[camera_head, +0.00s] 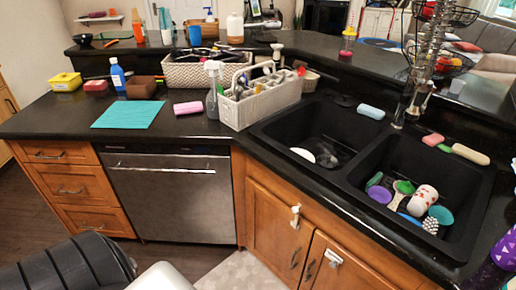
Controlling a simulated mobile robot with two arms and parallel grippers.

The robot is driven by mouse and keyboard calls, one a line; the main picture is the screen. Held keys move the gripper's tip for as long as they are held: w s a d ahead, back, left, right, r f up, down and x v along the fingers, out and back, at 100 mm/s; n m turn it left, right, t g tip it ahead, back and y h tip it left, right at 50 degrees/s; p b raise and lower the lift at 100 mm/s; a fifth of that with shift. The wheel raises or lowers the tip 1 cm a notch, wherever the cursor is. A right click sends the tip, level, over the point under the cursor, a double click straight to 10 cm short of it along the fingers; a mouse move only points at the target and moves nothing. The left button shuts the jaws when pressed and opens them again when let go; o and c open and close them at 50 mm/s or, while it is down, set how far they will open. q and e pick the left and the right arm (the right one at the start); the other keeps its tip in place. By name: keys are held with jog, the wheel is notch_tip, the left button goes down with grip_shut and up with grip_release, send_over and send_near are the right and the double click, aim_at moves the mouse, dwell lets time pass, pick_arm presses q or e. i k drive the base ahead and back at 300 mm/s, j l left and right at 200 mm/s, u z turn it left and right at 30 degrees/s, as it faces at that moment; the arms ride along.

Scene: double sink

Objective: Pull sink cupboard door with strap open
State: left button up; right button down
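The wooden sink cupboard sits under the double sink. Its left door (267,232) is shut and has a dark vertical handle (294,258) near its right edge. A short pale strap-like piece (295,215) hangs at that door's upper right. The right door (347,281) also looks shut, with a small whitish latch-like piece (333,258) near its top and a dark handle (309,270). The bottom of both doors is cut off by the frame. I cannot tell which fitting is the task's strap. Neither of my grippers shows.
A steel dishwasher (172,195) stands left of the cupboard, beside wooden drawers (72,187). The black double sink (360,160) holds dishes. A basket of utensils (262,101) stands by the sink. A pale mat (243,271) lies on the floor before the cupboard.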

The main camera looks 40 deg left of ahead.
aim_at(284, 249)
jog(key=u, duration=1.05)
